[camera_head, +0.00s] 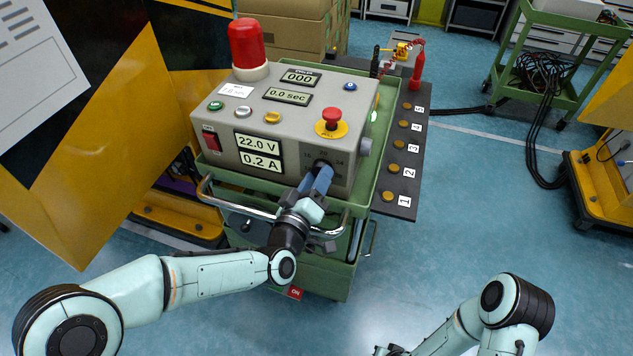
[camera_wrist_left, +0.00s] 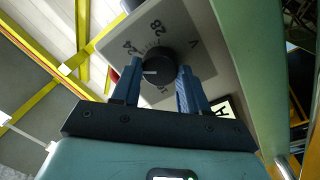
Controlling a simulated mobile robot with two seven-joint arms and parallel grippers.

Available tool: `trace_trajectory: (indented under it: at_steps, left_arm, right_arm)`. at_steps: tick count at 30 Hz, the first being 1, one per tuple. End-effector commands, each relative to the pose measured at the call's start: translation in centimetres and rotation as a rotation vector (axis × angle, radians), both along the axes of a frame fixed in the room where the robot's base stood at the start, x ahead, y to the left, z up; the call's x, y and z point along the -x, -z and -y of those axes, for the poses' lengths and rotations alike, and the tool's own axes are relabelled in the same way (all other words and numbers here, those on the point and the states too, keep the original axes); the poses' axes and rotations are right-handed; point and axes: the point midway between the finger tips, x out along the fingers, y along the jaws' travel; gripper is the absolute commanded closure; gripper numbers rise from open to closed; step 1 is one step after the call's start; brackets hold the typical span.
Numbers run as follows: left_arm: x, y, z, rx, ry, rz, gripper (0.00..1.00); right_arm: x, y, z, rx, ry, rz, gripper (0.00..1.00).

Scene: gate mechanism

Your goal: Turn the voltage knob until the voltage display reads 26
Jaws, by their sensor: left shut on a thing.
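The grey control box (camera_head: 225,112) stands on a green cart. Its voltage display (camera_head: 257,141) reads 22.0 V, and the current display (camera_head: 260,160) below reads 0.2 A. My left gripper (camera_head: 320,178) is at the lower right of the box's front face, at the voltage knob, which it mostly hides in the head view. In the left wrist view the black round knob (camera_wrist_left: 158,70) sits between the blue fingers of my left gripper (camera_wrist_left: 156,88), which is shut on it. Its white pointer line faces left, and 24 and 28 are printed around it. My right gripper is out of view; only its arm shows.
The box top carries a red beacon (camera_head: 247,48), a red emergency button (camera_head: 331,117) and small coloured buttons. A cart handle (camera_head: 240,207) runs below the left gripper. A black numbered panel (camera_head: 402,150) lies right of the box.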

Motion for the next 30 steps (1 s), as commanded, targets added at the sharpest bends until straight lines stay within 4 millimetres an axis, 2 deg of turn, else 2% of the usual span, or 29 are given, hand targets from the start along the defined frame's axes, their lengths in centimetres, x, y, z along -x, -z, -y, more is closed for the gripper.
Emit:
trace_trajectory:
  at_steps: [3, 13, 30]
  left_arm:
    - [-0.1, -0.1, 0.0, -0.104, -0.002, 0.039, 0.87]
    - [-0.1, -0.2, -0.1, -0.401, -0.002, 0.134, 0.87]
    - [0.0, -0.3, -0.1, -0.828, -0.001, 0.271, 0.87]
  right_arm:
    - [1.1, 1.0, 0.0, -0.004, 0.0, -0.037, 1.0]
    - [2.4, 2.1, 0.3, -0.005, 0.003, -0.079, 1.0]
    - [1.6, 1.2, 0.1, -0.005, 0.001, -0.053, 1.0]
